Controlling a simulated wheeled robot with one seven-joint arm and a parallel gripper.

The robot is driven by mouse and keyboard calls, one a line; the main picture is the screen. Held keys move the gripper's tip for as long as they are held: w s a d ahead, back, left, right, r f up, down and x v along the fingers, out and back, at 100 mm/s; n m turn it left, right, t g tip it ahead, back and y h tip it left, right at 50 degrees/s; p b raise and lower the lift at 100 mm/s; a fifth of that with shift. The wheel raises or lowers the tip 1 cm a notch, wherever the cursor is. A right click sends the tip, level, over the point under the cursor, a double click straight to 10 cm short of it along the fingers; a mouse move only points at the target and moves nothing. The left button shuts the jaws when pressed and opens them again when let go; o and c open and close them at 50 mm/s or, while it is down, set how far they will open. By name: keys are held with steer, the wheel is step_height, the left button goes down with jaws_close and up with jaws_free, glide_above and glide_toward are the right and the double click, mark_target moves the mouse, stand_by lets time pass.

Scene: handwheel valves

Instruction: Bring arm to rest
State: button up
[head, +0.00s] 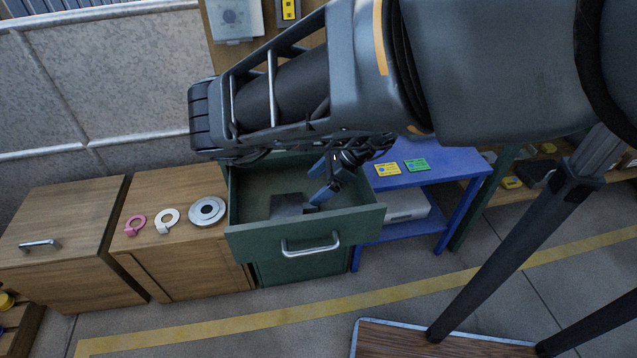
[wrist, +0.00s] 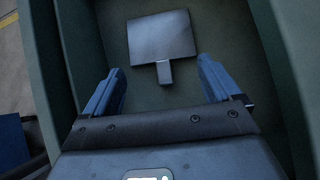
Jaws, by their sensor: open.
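My gripper (head: 325,190) is over the open green drawer (head: 300,226), its fingers pointing down into it. In the wrist view my gripper (wrist: 160,88) has its two blue fingers spread wide with nothing between the tips. A dark grey square plate with a short tab (head: 289,204) lies on the drawer floor. It also shows in the wrist view (wrist: 160,38), just ahead of the fingertips, its tab pointing toward the gap between them. I cannot tell how high the fingers are above the drawer floor. My arm hides part of the drawer's back.
A wooden cabinet (head: 160,262) left of the drawer carries a pink ring tag, a white ring tag and a grey metal disc (head: 207,211). A blue table (head: 440,167) with yellow and green cards stands to the right. Open floor lies in front, with a yellow line.

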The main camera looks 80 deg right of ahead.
steer(key=shift+r+p, duration=0.6)
steer(key=shift+r, duration=0.3)
